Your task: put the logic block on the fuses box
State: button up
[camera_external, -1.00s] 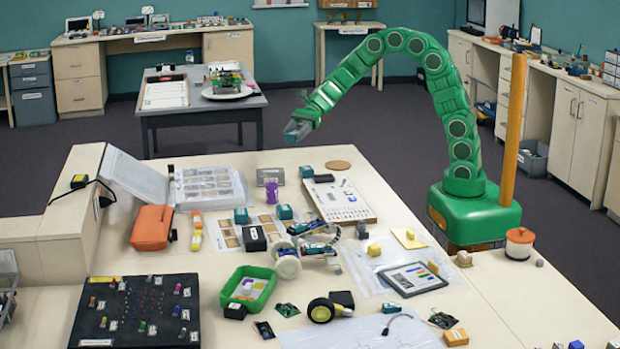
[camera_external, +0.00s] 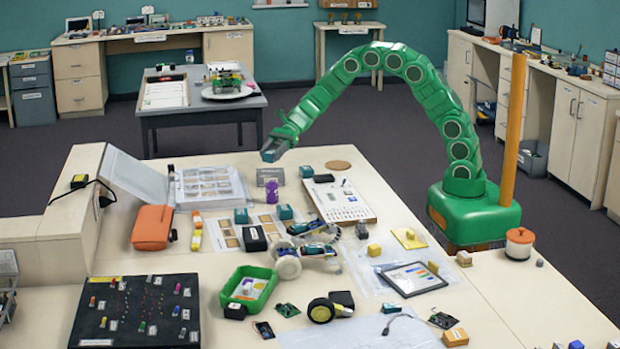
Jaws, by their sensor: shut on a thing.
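My gripper (camera_external: 275,149) is at the end of the green arm, above the back of the big table. It is shut on a small teal-grey block (camera_external: 267,155), which I take as the logic block; its label is not readable. The block is in the air, above and behind a small grey box with a label (camera_external: 268,177) and a purple cylinder (camera_external: 272,193). No label reading fuses can be made out. The grey box or the open compartment case (camera_external: 212,188) to its left could be the fuses box; I cannot tell which.
Two similar teal blocks (camera_external: 241,216) (camera_external: 285,212) stand on or by a printed sheet. A dark teal block (camera_external: 306,171) and a round cork mat (camera_external: 338,165) lie right of the gripper.

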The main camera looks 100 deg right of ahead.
aim_at(271, 161)
jog(key=shift+w+f, duration=0.2)
jog(key=shift+f, duration=1.55)
jog(key=shift+f, duration=0.1)
jog(key=o, duration=1)
jog(key=shift+o, duration=0.2)
